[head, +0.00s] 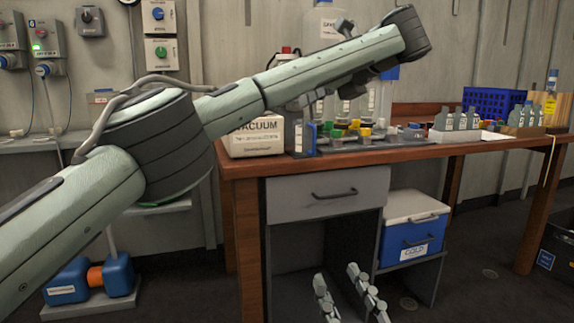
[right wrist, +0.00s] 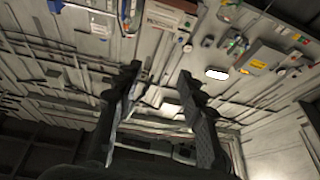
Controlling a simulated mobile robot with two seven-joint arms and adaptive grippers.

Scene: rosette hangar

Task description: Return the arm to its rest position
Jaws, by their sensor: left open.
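My left arm (head: 165,145) comes in from the left, bends at a dark joint and reaches up and right, in front of and above the left part of the bench. My left gripper (head: 322,64) is mostly hidden behind the forearm; small grey parts show above and below it. It is open, and I see nothing held in it. My right gripper (head: 347,282) shows at the bottom of the head view, in front of the bench's open lower space, fingers up and apart. In the right wrist view its two dark fingers (right wrist: 157,82) stand apart with nothing between them.
The wooden bench (head: 480,149) carries a vacuum box (head: 256,140), several bottles and coloured caps, and a blue crate (head: 490,103). A blue-and-white cooler (head: 412,235) stands below. Blue dumbbell-like equipment (head: 92,280) is at lower left. Wall boxes (head: 160,52) hang behind my arm.

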